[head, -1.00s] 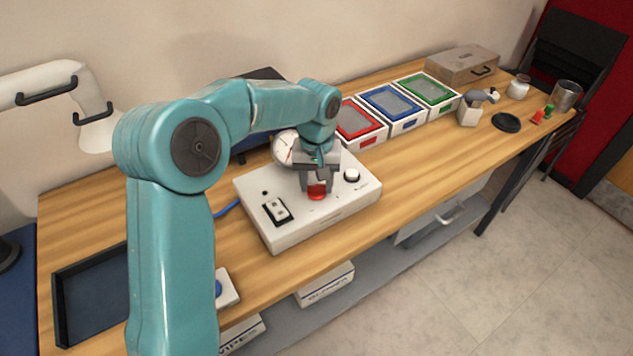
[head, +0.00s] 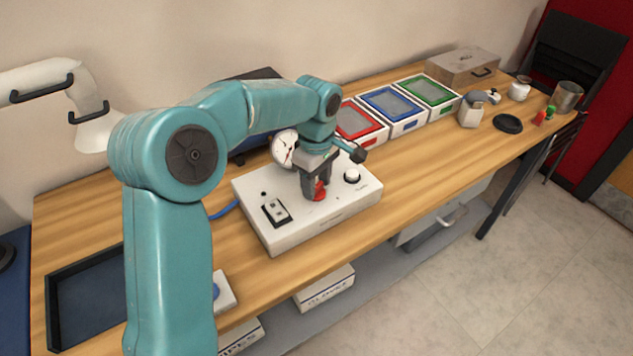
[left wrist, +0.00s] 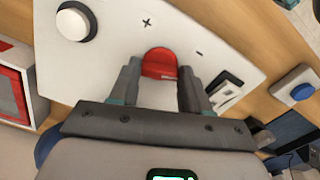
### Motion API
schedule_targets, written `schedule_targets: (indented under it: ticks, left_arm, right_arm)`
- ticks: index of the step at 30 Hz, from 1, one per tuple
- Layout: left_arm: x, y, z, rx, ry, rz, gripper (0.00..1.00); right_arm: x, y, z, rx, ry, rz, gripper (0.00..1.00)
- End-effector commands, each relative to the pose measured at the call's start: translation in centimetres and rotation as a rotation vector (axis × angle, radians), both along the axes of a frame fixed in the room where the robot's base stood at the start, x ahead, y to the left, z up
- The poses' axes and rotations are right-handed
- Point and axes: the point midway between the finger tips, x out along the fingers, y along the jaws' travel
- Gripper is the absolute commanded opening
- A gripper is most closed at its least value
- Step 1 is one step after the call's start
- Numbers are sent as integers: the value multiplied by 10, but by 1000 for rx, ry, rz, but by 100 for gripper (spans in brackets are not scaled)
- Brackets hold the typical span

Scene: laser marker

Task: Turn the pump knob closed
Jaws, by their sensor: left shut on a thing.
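The red pump knob (head: 320,190) stands on the top of a white control box (head: 290,238). My left gripper (head: 315,186) reaches down onto it from above and is shut on it. In the left wrist view the red knob (left wrist: 159,63) sits between the two fingers of the left gripper (left wrist: 159,82). A plus mark and a minus mark lie on the box on either side of the knob. A round dial gauge (head: 284,149) is at the back of the box, partly hidden by the arm. My right gripper is not in view.
The box also carries a rocker switch (head: 276,211) and a white round button (head: 352,174). Red, blue (head: 393,107) and green trays stand to the right. A dark tray (head: 85,300) lies at left.

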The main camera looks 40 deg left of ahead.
Motion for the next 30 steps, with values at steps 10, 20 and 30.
schedule_targets:
  ticks: [10,20,30]
  left_arm:
    - [3,2,4,4,-15,283,16]
    - [2,3,4,3,-15,433,16]
    - [2,3,5,3,-14,472,16]
  right_arm:
    - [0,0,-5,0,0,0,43]
    - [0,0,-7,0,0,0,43]
    - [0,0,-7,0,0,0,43]
